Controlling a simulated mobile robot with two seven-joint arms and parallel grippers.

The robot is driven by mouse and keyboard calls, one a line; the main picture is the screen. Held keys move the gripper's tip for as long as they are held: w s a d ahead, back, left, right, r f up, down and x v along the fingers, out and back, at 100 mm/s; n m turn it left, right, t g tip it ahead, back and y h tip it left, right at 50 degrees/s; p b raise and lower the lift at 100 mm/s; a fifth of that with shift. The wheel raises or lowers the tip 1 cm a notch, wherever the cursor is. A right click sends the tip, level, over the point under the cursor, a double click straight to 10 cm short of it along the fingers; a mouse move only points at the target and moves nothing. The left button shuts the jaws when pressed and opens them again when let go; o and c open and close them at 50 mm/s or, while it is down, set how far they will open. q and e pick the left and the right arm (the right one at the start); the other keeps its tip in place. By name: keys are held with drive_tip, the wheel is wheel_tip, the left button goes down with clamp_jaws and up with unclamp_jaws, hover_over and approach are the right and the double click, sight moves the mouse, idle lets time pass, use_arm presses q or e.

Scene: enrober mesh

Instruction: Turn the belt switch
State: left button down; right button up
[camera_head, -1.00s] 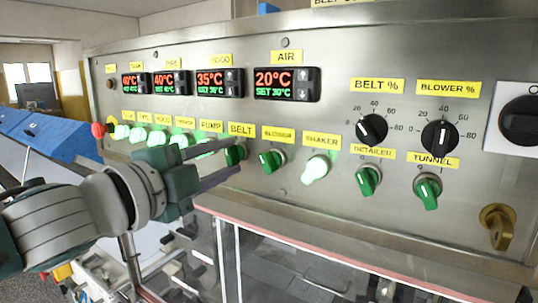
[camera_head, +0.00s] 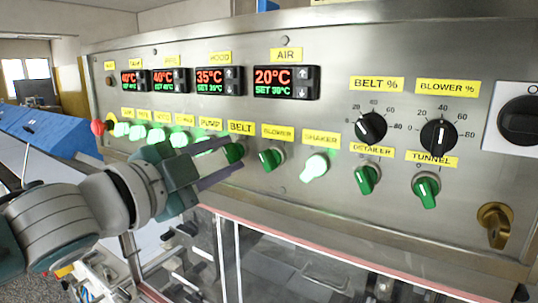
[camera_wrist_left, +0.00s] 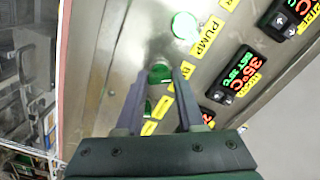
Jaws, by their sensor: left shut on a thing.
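The belt switch (camera_head: 235,152) is a green knob under the yellow BELT label (camera_head: 241,128) on the steel panel. My left gripper (camera_head: 233,151) reaches it from the left, with one finger above and one below. It is shut on the knob, and the fingers hide part of it. In the left wrist view, the belt switch (camera_wrist_left: 160,73) shows between the two fingertips of the left gripper (camera_wrist_left: 160,78). The knob's exact angle is hard to tell. My right gripper is not in view.
The lit pump switch (camera_wrist_left: 185,27) is close beside the fingers. The unlit blower switch (camera_head: 271,159) is just right of them, then the lit shaker switch (camera_head: 315,166). A red button (camera_head: 98,127) is at the panel's left end. Clear panels lie below.

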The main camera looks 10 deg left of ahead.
use_arm(q)
drive_tip(key=c, duration=0.5)
unclamp_jaws()
drive_tip(key=b+v, duration=0.4)
drive_tip(key=v, duration=0.6)
